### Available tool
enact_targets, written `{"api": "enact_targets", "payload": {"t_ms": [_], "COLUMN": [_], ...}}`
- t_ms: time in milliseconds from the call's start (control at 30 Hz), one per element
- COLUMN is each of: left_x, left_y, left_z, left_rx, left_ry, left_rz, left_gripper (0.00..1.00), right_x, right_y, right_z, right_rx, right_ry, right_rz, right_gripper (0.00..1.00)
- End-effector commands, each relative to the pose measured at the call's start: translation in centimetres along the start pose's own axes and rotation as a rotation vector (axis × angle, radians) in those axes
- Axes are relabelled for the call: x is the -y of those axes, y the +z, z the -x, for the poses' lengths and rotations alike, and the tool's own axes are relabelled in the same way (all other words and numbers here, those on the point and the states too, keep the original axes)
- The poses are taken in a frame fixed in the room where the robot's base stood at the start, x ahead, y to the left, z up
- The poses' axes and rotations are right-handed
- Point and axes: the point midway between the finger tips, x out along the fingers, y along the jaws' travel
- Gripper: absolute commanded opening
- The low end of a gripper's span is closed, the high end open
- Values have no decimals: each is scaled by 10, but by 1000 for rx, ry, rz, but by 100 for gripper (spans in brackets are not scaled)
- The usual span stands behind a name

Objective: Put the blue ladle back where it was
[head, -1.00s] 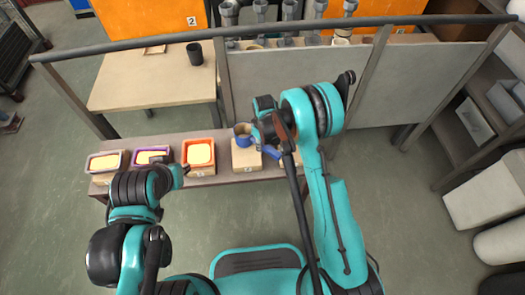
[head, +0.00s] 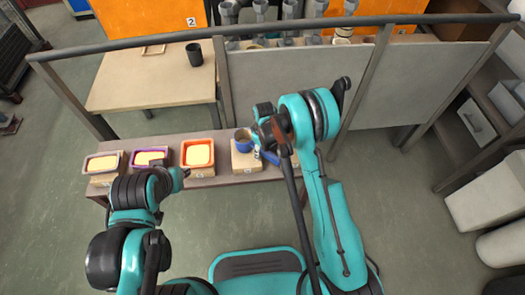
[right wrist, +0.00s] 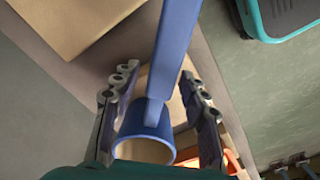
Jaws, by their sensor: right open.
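The blue ladle (head: 243,135) has its cup at the wooden block (head: 246,166) on the low bench, right of the orange tray. My right gripper (head: 267,130) is over its handle side, partly hiding it. In the right wrist view, the ladle's handle (right wrist: 178,40) runs between the spread fingers of my right gripper (right wrist: 157,85), with gaps at both sides. Its cup shows below, lighter inside. The contact between cup and block is unclear. My left gripper (head: 178,178) is in front of the bench, away from the ladle; its jaws are too small to read.
A purple-rimmed tray (head: 135,158), an orange tray (head: 187,155) and another tray (head: 103,163) with yellow contents sit on the low bench. A rail and grey panel (head: 300,95) stand behind. A table with a black cup (head: 195,54) is behind left.

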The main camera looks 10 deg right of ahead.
Motion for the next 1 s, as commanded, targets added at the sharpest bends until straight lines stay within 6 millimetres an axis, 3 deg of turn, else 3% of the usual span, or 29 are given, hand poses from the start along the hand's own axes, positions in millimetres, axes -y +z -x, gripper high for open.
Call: {"api": "enact_targets", "payload": {"t_ms": [167, 533, 700, 900, 1000], "left_x": [0, 0, 0, 0, 0], "left_y": [-6, -25, -28, -29, -29], "left_z": [9, 35, 40, 40, 40], "left_rx": [0, 0, 0, 0, 0], "left_ry": [0, 0, 0, 0, 0], "left_rz": [0, 0, 0, 0, 0], "left_gripper": [26, 26, 26, 26, 26], "right_x": [0, 0, 0, 0, -2], "right_y": [0, 0, 0, 1, 5], "right_z": [19, 99, 118, 127, 146], "right_rx": [0, 0, 0, -3, -20], "right_ry": [0, 0, 0, 2, 15], "right_rz": [0, 0, 0, -5, -32], "right_gripper": [44, 44, 44, 44, 44]}}
